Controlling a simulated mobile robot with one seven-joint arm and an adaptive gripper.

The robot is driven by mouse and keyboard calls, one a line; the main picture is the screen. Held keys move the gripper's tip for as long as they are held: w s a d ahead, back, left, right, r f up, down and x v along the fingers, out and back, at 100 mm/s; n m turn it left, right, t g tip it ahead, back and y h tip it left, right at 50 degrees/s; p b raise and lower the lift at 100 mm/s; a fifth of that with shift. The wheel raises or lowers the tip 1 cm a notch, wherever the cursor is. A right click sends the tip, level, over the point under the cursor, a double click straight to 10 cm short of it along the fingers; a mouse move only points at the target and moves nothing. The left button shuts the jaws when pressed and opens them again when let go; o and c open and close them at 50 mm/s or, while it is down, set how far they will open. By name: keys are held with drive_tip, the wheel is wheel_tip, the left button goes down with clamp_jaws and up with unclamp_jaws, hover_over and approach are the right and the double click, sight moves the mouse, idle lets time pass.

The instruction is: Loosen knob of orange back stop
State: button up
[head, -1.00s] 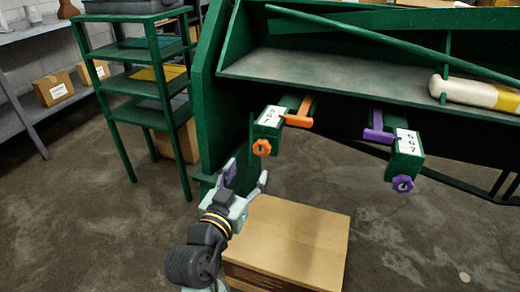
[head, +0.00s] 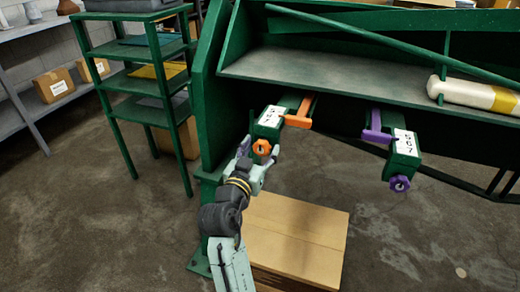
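The orange back stop (head: 298,118) sits on a green arm at the machine's front left. Its white number label (head: 271,116) faces up. The orange knob (head: 262,148) is below the label at the arm's front end. My gripper (head: 258,155) is at the knob, with one finger to its left and the other below and right of it. The fingers are apart, and the knob shows between their tips. I cannot tell whether they touch it.
A purple back stop (head: 377,127) with a purple knob (head: 399,184) is to the right. A cardboard box (head: 295,240) stands on the floor below my gripper. A green shelf rack (head: 150,85) stands left. A white and yellow cylinder (head: 478,92) lies on the machine's ledge.

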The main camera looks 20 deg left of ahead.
drive_tip(key=c, duration=1.1)
